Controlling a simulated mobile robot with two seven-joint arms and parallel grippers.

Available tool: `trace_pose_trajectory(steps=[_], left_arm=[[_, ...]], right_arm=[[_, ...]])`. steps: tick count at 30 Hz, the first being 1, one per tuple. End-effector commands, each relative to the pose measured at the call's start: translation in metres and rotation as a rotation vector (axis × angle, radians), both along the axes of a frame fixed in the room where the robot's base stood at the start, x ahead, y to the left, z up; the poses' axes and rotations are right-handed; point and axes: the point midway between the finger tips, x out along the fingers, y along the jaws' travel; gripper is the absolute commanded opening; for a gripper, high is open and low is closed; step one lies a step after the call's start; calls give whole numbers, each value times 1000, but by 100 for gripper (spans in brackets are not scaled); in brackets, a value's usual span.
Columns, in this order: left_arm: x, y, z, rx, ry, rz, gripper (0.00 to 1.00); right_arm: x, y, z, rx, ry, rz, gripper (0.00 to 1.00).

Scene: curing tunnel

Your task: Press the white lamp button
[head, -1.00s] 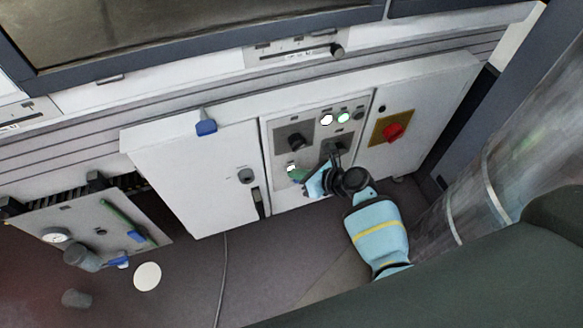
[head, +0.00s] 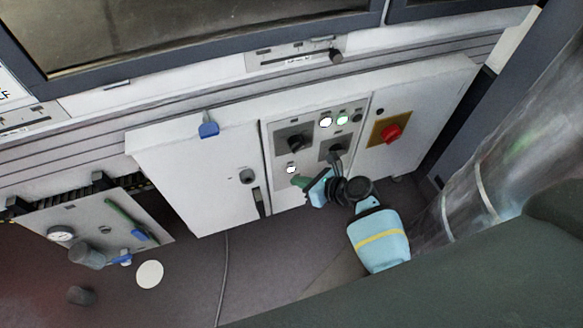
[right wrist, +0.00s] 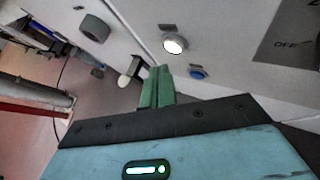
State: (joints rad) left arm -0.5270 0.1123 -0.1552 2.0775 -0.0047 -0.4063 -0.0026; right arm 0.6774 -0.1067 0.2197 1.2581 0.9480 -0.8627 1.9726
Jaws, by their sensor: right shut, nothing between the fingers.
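The white lamp button (head: 291,169) is a small round bright white button low on the control panel's left side. It also shows lit in the right wrist view (right wrist: 174,45), with a silver rim. My right gripper (head: 299,182) is just below and right of it in the head view. Its green fingers (right wrist: 156,86) are shut and empty. In the right wrist view their tips are apart from the button, which shows clear to their upper right. My left gripper is not in view.
A blue button (right wrist: 197,72) is beside the white one. Higher on the panel are a white lamp (head: 326,122), a green-ringed lamp (head: 343,120) and a black rotary switch (head: 296,143). A red knob (head: 391,132) on yellow is to the right. A door knob (head: 246,176) is left.

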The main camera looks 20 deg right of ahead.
Motion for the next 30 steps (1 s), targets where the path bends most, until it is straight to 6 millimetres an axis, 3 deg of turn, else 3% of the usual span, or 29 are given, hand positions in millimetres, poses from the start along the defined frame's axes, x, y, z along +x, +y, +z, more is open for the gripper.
trace_pose_trajectory(steps=[15, 30], left_arm=[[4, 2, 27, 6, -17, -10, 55], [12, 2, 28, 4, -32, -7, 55]], right_arm=[[-39, -2, 3, 0, -2, -1, 0], [-41, -2, 1, 0, -1, -1, 0]])
